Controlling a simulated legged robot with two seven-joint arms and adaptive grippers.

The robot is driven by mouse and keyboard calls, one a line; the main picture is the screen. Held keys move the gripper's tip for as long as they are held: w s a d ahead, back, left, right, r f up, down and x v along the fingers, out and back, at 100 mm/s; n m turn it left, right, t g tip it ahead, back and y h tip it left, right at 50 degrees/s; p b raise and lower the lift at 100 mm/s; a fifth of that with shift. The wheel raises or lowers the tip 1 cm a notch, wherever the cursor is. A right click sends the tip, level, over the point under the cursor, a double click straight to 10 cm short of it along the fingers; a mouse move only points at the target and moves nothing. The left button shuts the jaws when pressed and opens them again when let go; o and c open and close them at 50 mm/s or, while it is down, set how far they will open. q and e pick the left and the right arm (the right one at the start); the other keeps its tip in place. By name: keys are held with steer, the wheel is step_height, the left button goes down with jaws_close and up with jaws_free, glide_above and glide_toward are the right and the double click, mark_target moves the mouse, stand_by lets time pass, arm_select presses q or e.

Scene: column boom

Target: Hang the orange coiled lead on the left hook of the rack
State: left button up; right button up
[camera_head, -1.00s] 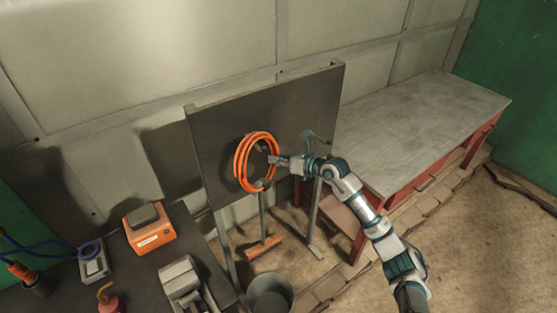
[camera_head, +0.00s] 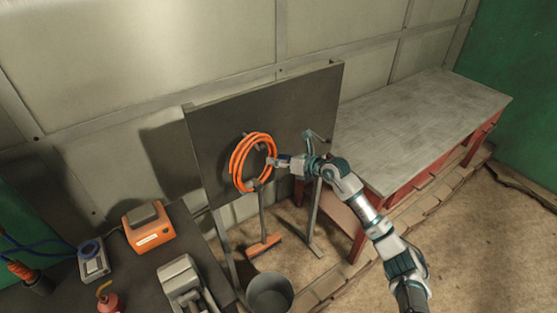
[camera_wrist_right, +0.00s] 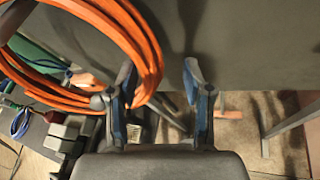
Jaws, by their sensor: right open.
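The orange coiled lead (camera_head: 236,166) is a round bundle of loops, upright against the dark board of the rack (camera_head: 215,130). The left hook is mostly hidden behind the coil, with a dark part showing inside the loops, so I cannot tell for sure how the lead rests on it. The right hook (camera_head: 318,135) is bare. My right gripper (camera_head: 272,161) is at the coil's right edge. In the right wrist view the gripper (camera_wrist_right: 158,72) is open, with the lead (camera_wrist_right: 140,45) close by its left finger and the space between the fingers mostly empty. My left gripper is out of view.
A grey-topped bench with red legs (camera_head: 420,125) stands right of the rack. A bucket (camera_head: 270,294) and a broom (camera_head: 263,246) are below the board. A dark table at lower left holds an orange device (camera_head: 150,230) and other tools.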

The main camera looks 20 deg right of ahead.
steer(key=v, duration=1.2)
step_height(320, 180, down, 26)
steer(key=w+d+m+t, duration=0.1)
steer(key=w+m+t, duration=0.2)
steer(key=m, duration=1.2)
steer(key=s+d+f+m+h, duration=0.15)
steer(key=s+f+m, duration=0.25)
steer(key=f, duration=0.4)
steer(key=s+d+f+m+g+h, duration=0.1)
steer(key=s+f+m+h, duration=0.2)
steer(key=f, duration=0.6)
steer(key=s+d+f+m+h, duration=0.2)
steer(key=s+f+m, duration=0.2)
steer(key=f, duration=0.4)
steer(key=s+a+f+m+g+h, duration=0.1)
steer(key=s+f+m+g+h, duration=0.35)
steer(key=s+f, duration=1.5)
steer(key=s+a+f+m+g, duration=0.2)
steer(key=s, duration=0.8)
steer(key=s+a+f+m+g+y, duration=0.1)
steer(key=s+a+f+m+g, duration=0.1)
steer(key=s, duration=0.8)
steer(key=s+a+f+m+g+y, duration=0.1)
steer(key=s+a+f+m+g, duration=0.1)
steer(key=s, duration=0.7)
steer(key=shift+s+a+f+g, duration=0.25)
steer(key=shift+s+f+g, duration=0.15)
steer(key=shift+f+g, duration=0.4)
steer(key=shift+w+r+m, duration=0.1)
steer(key=shift+m, duration=0.15)
